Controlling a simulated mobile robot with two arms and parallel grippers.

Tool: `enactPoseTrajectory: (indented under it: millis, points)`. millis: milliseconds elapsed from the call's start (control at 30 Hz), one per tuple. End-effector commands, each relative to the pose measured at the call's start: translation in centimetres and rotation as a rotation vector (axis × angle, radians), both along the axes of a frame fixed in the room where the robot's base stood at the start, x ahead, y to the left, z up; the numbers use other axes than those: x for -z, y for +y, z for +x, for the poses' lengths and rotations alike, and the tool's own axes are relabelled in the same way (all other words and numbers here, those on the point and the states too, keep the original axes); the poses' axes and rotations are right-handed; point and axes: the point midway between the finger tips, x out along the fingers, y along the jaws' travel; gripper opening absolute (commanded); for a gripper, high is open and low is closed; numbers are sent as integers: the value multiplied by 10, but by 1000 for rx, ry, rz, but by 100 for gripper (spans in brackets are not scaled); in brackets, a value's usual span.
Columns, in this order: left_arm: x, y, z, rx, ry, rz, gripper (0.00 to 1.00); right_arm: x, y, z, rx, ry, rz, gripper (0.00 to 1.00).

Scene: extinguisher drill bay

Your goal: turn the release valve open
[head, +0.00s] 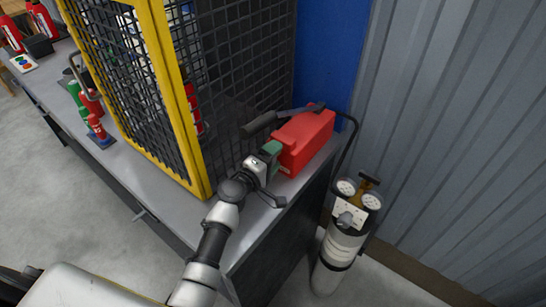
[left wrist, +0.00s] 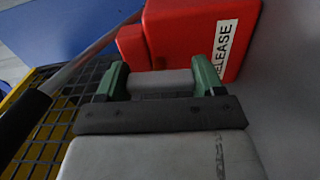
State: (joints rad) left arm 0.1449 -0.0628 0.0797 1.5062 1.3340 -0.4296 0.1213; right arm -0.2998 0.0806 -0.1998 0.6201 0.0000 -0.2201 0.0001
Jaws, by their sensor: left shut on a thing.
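The release valve is a red box (head: 305,140) on the right end of the grey bench, with a long lever (head: 262,122) that has a black grip pointing left. In the left wrist view the red box (left wrist: 190,35) carries a white RELEASE label (left wrist: 226,45), and the lever's black grip (left wrist: 25,120) runs along the left side. My left gripper (head: 272,150) has its green fingertips up against the box's left side, below the lever. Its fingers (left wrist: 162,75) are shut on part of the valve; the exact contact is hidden. My right gripper is out of view.
A yellow-framed mesh cage (head: 172,85) stands on the bench (head: 150,185), close left of my gripper. A grey gas cylinder (head: 340,250) with two gauges stands on the floor to the right, near a corrugated wall (head: 450,130). Small extinguishers (head: 97,126) stand at the left.

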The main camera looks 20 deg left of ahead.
Motion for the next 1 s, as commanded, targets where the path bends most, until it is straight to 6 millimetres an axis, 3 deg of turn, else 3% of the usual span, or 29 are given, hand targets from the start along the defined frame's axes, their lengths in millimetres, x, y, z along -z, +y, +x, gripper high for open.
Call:
enactPoseTrajectory:
  millis: [667,700,800,867,1000]
  points:
    - [1,0,0,1,28,-72,44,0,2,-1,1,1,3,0]
    - [1,0,0,1,28,-72,73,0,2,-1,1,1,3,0]
    - [1,0,0,1,27,-71,88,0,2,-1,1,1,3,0]
    - [1,0,0,0,27,-71,94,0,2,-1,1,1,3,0]
    - [0,0,0,0,27,-70,94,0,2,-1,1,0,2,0]
